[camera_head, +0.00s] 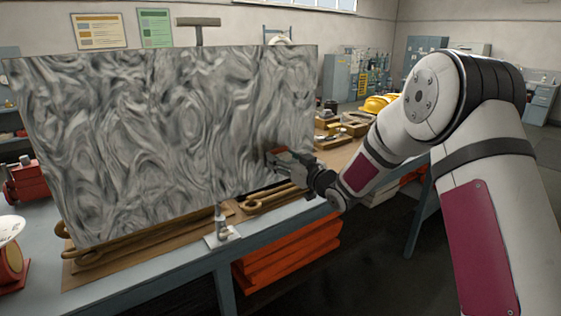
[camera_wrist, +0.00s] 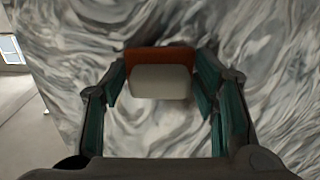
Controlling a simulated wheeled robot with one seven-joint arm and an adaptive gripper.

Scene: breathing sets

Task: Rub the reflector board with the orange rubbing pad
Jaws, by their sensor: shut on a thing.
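The reflector board (camera_head: 150,130) is a large grey panel with a swirled pattern, standing upright on the workbench. Its surface also fills most of the wrist view (camera_wrist: 250,50). My gripper (camera_head: 290,163) is at the lower right part of the board's face. In the wrist view my gripper (camera_wrist: 160,88) is shut on the orange rubbing pad (camera_wrist: 160,55), which has a pale block on its near side. The pad's orange edge also shows in the head view (camera_head: 276,151). The pad is at or very close to the board; whether it touches is hidden.
The workbench (camera_head: 190,272) has a blue-grey edge. A clamp (camera_head: 220,226) stands at the board's bottom edge. Brown coiled rope-like pieces (camera_head: 268,200) lie under the board. A yellow helmet (camera_head: 378,104) and small blocks lie farther right. Orange slabs (camera_head: 290,255) are stacked beneath the bench.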

